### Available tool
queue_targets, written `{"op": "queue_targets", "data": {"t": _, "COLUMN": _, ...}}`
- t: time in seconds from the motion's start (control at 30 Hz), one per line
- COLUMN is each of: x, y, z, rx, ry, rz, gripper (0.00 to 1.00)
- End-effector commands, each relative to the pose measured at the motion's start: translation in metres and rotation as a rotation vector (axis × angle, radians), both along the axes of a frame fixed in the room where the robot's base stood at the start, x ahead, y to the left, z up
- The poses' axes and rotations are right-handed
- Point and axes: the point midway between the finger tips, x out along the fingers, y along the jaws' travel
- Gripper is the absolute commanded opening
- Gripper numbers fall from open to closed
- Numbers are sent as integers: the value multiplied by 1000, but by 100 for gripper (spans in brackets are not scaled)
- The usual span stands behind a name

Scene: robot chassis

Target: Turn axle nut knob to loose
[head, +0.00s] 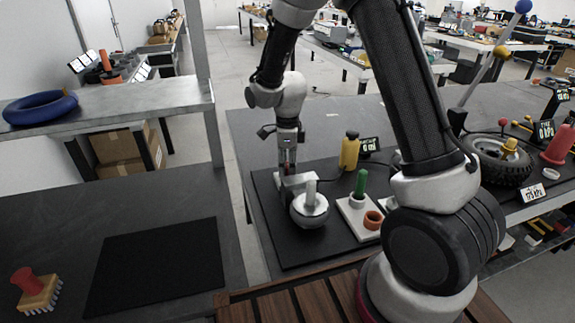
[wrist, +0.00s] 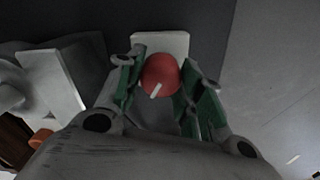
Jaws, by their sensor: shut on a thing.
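The axle nut knob (wrist: 161,72) is a round red knob with a white pointer line, in the wrist view. The line slants from lower left to upper right. The knob sits in front of a pale block (wrist: 160,40). My gripper (wrist: 160,84) is shut on the knob, with one green-sided finger on each side of it. In the head view my gripper (head: 288,166) points down at the left part of a black mat, behind a silver hub-like piece (head: 309,212). The knob is mostly hidden there by the fingers. No loose or tight label is readable.
The black mat (head: 290,255) also holds a yellow bottle (head: 349,152), a white block with a green peg (head: 361,184) and an orange ring (head: 373,220). A wheel (head: 497,160) lies at right. A metal shelf post (head: 205,80) stands at left.

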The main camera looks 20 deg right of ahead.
Motion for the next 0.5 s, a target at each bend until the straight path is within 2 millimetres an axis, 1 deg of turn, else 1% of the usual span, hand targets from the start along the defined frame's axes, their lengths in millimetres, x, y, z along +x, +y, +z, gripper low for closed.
{"op": "queue_targets", "data": {"t": 0.27, "x": 0, "y": 0, "z": 0, "rx": 0, "ry": 0, "rz": 54, "gripper": 13}}
{"op": "queue_targets", "data": {"t": 0.5, "x": 1, "y": 0, "z": 0, "rx": 0, "ry": 0, "rz": 207, "gripper": 13}}
